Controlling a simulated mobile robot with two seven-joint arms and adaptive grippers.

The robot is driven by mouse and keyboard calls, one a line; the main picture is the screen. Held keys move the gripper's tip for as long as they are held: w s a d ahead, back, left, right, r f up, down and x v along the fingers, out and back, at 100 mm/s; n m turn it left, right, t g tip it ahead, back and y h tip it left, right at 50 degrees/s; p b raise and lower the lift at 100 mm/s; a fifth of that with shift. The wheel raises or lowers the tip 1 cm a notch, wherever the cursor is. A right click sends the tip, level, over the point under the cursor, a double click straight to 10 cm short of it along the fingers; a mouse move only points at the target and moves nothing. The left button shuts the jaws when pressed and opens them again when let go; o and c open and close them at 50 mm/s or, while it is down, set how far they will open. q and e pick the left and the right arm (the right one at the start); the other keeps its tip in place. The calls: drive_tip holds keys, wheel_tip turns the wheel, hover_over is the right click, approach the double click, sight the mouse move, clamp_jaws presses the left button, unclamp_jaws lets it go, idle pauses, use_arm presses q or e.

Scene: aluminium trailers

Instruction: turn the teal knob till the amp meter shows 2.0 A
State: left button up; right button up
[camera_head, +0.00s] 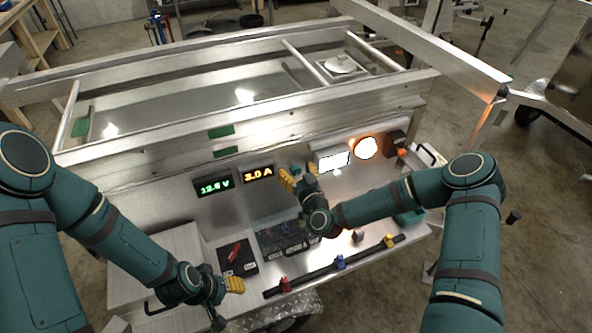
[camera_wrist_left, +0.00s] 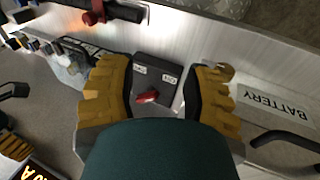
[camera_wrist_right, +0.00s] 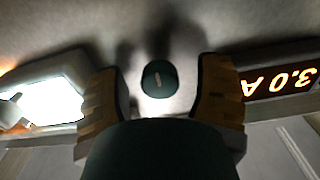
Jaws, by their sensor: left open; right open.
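The teal knob (camera_wrist_right: 159,78) is on the metal panel. In the right wrist view it lies between the two yellow-padded fingers of my right gripper (camera_wrist_right: 163,95), with a gap on each side. In the head view my right gripper (camera_head: 299,175) is open at the panel, right of the amp meter (camera_head: 258,173). The amp meter reads 3.0 A in orange and also shows upside down in the right wrist view (camera_wrist_right: 280,82). My left gripper (camera_head: 232,290) is open and empty, near a black switch box with a red lever (camera_wrist_left: 147,97).
A green meter (camera_head: 213,185) reads 12.6 V. A dark bar (camera_head: 315,272) with red, blue and yellow pieces lies at the front. A BATTERY label (camera_wrist_left: 272,101) is beside the left gripper.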

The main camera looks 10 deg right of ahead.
drive_tip(key=shift+w, duration=0.1)
clamp_jaws()
use_arm(q)
drive_tip(key=shift+f, duration=0.2)
use_arm(e)
drive_tip(key=shift+n, duration=0.4)
drive_tip(key=shift+a+n+b, duration=0.1)
drive_tip(key=shift+n+b, duration=0.7)
drive_tip(key=shift+n, duration=0.2)
drive_tip(key=shift+n+b, duration=0.7)
drive_tip(key=shift+n, duration=0.1)
use_arm(q)
drive_tip(key=b, duration=0.4)
hover_over(234, 309)
drive_tip(key=s, duration=0.2)
drive_tip(key=shift+g, duration=0.3)
drive_tip(key=f, duration=0.4)
drive_tip(key=d+f, duration=0.1)
drive_tip(key=f, duration=0.2)
drive_tip(key=shift+s, duration=0.15)
use_arm(e)
drive_tip(key=n, duration=0.4)
drive_tip(key=shift+n, duration=0.3)
